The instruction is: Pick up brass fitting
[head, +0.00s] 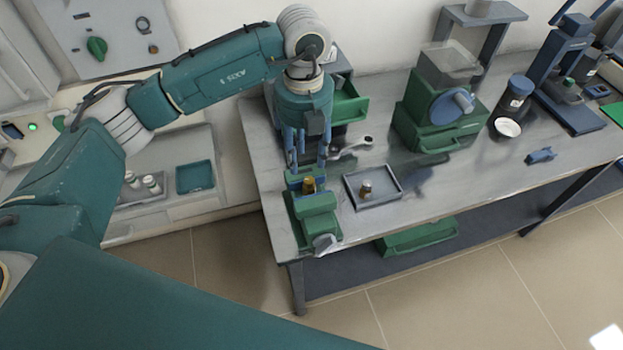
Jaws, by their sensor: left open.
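A small brass-coloured fitting (309,185) sits upright at the jaws of a green vise (316,204) near the left front of the metal bench. My left gripper (307,161) points down just behind and above the fitting, its blue fingers spread apart. Nothing shows between the fingers. In this view I cannot tell the exact height gap between the fingertips and the fitting. A second small piece, brownish with a pale top (366,187), stands in a shallow grey tray (391,198) to the right of the vise. My right gripper is not in view.
A wrench (352,147) lies right of my gripper. A green machine (435,120), a dark jar (515,95) and a press (566,75) occupy the right side. Open bench top lies right of the tray.

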